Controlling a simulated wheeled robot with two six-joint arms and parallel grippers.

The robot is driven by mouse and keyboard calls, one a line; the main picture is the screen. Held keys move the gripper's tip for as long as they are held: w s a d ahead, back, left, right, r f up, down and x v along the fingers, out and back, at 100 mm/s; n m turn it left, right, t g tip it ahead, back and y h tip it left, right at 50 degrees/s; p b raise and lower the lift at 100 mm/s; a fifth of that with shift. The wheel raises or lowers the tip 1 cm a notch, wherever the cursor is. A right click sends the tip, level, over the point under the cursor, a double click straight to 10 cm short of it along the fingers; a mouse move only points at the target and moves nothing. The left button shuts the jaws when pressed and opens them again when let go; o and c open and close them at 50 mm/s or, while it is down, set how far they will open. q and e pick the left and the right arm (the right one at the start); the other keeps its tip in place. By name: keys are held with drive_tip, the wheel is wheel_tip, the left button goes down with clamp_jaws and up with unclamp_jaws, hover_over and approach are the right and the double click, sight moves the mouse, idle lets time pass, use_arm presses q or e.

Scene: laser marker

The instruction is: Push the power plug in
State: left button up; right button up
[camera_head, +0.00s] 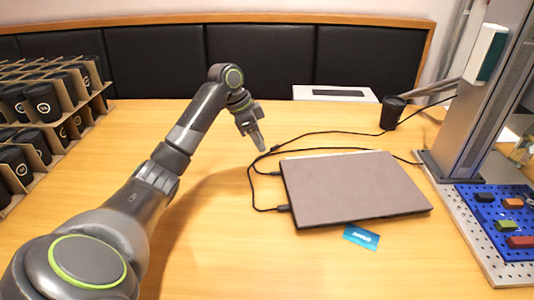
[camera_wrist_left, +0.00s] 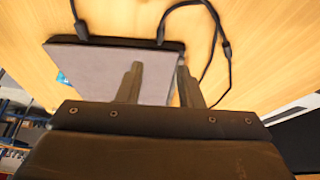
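A closed grey laptop (camera_head: 352,187) lies on the table. Two dark cable plugs sit at its left edge: a far plug (camera_head: 275,173) and a near plug (camera_head: 284,208). In the left wrist view the near plug (camera_wrist_left: 82,30) and the far plug (camera_wrist_left: 161,40) both appear to meet the laptop edge; how deep each sits I cannot tell. Which is the power plug is unclear. My left gripper (camera_head: 260,143) hovers beyond the laptop's far left corner, pointing down. In the left wrist view my left gripper (camera_wrist_left: 159,72) has its fingers apart with nothing between them. My right gripper is not in view.
Black cables (camera_head: 325,133) run behind the laptop, with a small inline block (camera_wrist_left: 227,49). A black cup (camera_head: 392,113) stands behind, a laser marker column (camera_head: 472,110) at right, boxed cups (camera_head: 40,105) at left. A blue card (camera_head: 361,237) lies in front.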

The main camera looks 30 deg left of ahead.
use_arm(q)
drive_tip(key=v, duration=0.6)
idle(0.3)
